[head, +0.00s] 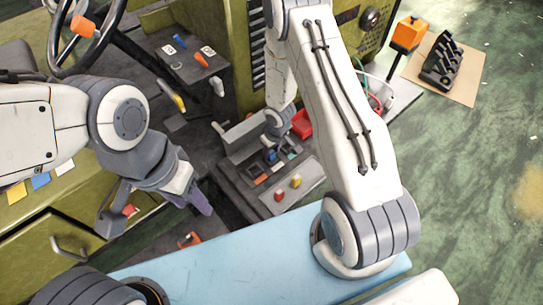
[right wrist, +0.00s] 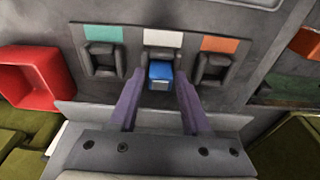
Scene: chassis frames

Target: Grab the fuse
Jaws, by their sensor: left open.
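The fuse (right wrist: 160,72) is a small blue block seated in the middle dark holder, under a white label (right wrist: 163,38), in the right wrist view. My right gripper (right wrist: 160,84) is open, with one purple finger on each side of the fuse and a gap visible on both sides. In the head view the blue piece (head: 271,156) shows small on the grey panel, and my right arm reaches down beside it. My left gripper (head: 157,210) hangs open and empty at the left, well away from the panel.
Dark holders beside the fuse sit under a green label (right wrist: 103,32) and an orange label (right wrist: 219,45). A red bin (right wrist: 27,80) is at the left of the right wrist view. In the head view, a red knob (head: 279,195) and yellow knob (head: 296,181) stand near the panel.

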